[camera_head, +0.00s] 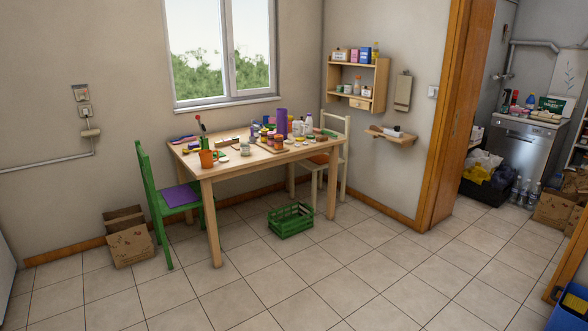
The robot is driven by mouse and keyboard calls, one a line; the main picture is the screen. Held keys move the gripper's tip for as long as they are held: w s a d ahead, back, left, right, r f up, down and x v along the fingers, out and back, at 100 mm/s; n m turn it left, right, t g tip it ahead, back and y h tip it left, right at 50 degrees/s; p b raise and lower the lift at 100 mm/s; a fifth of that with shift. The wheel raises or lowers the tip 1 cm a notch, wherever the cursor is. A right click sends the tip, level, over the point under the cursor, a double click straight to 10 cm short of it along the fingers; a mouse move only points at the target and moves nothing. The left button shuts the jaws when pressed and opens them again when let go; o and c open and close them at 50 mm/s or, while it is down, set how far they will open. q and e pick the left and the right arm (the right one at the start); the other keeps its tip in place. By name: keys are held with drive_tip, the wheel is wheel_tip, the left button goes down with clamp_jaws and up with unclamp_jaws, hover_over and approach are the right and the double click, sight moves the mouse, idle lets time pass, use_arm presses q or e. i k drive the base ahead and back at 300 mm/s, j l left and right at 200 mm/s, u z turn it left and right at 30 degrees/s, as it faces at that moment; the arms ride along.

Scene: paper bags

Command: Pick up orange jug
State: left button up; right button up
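An orange jug (207,159) stands upright on the wooden table (209,175), near its front left corner. It is small in this view, and a side handle seems to show. Neither of my grippers is in view, and nothing touches the jug from my side.
A green chair (147,193) with a purple seat stands at the table's left. A pale wooden chair (345,150) is at the right. A green crate (290,221) lies on the floor by the table. The tiled floor in front is clear.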

sight(206, 156)
drive_tip(key=i, duration=2.9)
drive_tip(key=i+u, duration=0.25)
drive_tip(key=i, duration=0.25)
drive_tip(key=i+l+u, duration=0.2)
drive_tip(key=i, duration=0.25)
drive_tip(key=i+l+u, duration=0.25)
drive_tip(key=i, duration=0.25)
